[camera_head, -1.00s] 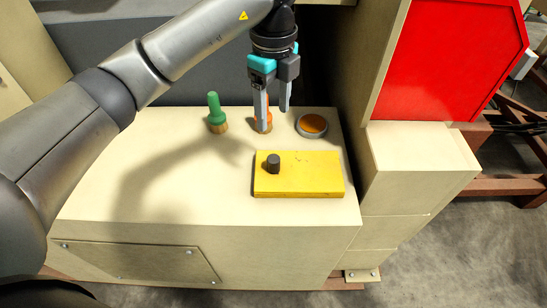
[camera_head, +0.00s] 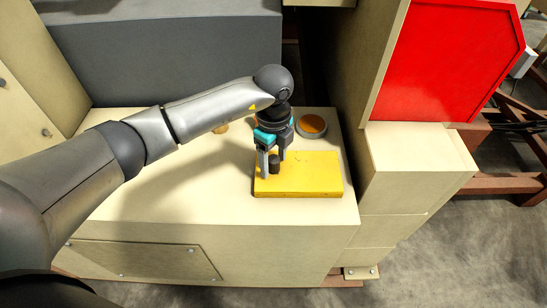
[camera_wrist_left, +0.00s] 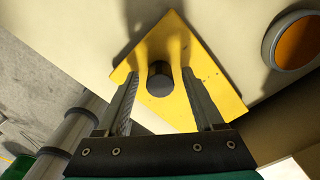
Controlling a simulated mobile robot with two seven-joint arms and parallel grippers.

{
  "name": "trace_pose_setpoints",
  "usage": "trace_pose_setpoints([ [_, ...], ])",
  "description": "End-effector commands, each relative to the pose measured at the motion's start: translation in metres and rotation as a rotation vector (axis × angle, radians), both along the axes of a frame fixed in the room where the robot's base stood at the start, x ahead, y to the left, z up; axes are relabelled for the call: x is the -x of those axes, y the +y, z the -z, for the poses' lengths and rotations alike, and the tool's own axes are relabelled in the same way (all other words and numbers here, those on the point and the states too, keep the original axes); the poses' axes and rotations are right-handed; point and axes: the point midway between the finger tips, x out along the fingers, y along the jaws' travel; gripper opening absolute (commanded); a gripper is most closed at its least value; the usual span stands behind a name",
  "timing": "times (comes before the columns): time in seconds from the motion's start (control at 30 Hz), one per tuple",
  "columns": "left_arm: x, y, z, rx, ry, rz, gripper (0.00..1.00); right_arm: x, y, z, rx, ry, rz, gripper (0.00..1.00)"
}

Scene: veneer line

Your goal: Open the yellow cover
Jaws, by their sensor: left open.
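The yellow cover (camera_head: 312,176) lies flat on the beige cabinet top, near its front right edge. A short dark knob (camera_head: 275,164) stands up near the cover's left end. My left gripper (camera_head: 273,171) points down at the knob with open fingers, one on either side of it. In the left wrist view, the knob (camera_wrist_left: 160,80) shows between the open fingers (camera_wrist_left: 160,92), with a gap on each side. The yellow cover (camera_wrist_left: 205,75) spreads out beneath them. My right gripper is not in view.
A round orange disc in a grey ring (camera_head: 312,126) sits behind the cover; it also shows in the left wrist view (camera_wrist_left: 297,40). A beige block (camera_head: 424,150) stands at the right.

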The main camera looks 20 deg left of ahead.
Motion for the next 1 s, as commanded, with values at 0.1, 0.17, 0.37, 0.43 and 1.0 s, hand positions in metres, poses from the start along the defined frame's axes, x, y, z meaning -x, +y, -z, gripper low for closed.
trace_pose_setpoints([
  [0.1,0.0001,-0.0002,0.0008,0.000,0.000,0.001,0.69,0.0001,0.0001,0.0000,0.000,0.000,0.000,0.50],
  [0.17,0.0000,-0.0002,0.0007,0.000,0.000,0.001,0.69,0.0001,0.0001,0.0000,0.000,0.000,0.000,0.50],
  [0.37,0.0000,-0.0002,0.0003,0.000,0.000,0.000,0.53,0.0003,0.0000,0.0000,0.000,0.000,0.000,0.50],
  [0.43,-0.0001,-0.0002,0.0002,0.000,0.000,0.000,0.45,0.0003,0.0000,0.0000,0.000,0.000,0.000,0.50],
  [1.0,-0.0003,-0.0001,-0.0002,0.000,0.000,0.000,0.00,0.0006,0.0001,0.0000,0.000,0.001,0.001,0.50],
])
